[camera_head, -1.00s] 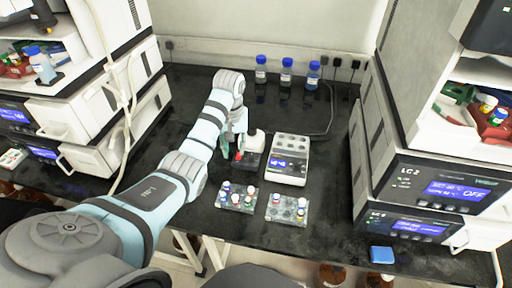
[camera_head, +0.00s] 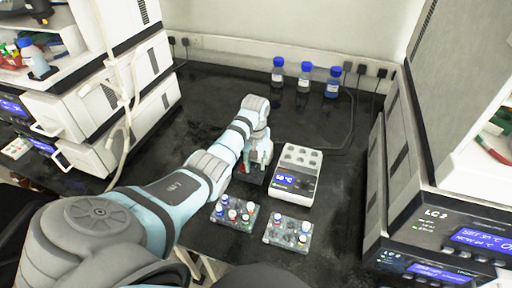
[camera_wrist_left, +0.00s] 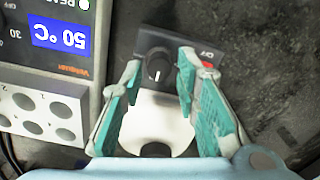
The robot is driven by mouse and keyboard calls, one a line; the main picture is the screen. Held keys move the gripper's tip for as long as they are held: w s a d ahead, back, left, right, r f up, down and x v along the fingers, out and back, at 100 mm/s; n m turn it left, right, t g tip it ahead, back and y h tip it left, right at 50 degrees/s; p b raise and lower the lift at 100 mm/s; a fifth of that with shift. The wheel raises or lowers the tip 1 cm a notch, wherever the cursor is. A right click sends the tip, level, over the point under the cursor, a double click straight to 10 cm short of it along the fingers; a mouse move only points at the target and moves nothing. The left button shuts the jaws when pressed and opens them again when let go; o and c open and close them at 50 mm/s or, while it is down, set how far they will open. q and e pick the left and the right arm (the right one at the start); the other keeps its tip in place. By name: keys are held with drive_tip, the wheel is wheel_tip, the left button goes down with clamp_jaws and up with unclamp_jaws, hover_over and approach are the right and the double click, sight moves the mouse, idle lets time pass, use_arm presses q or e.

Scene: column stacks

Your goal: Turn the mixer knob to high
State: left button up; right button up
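The mixer (camera_head: 245,178) is a small dark and white device on the black bench, mostly hidden behind my left gripper in the head view. In the left wrist view its white top and dark front panel show, with a round black knob (camera_wrist_left: 158,68) bearing a pale mark. A red switch (camera_wrist_left: 207,64) sits beside the knob, near lettering reading OFF. My left gripper (camera_head: 258,163) is open, its teal-padded fingers (camera_wrist_left: 160,66) on either side of the knob in the picture, with gaps visible. I cannot tell their depth relative to it. My right gripper is not in view.
A white heating block (camera_head: 298,175) showing 50 °C stands close beside the mixer. Two vial racks (camera_head: 234,213) (camera_head: 288,232) sit in front. Blue-capped bottles (camera_head: 305,77) stand at the back. Stacked instruments (camera_head: 430,215) border the bench. The bench right of the block is clear.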

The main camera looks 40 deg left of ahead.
use_arm(q)
drive_tip(key=shift+w+f, duration=0.15)
drive_tip(key=shift+f, duration=0.75)
drive_tip(key=shift+s+r, duration=0.1)
drive_tip(key=shift+s, duration=0.1)
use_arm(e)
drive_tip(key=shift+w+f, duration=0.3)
use_arm(q)
drive_tip(key=shift+c, duration=0.9)
clamp_jaws()
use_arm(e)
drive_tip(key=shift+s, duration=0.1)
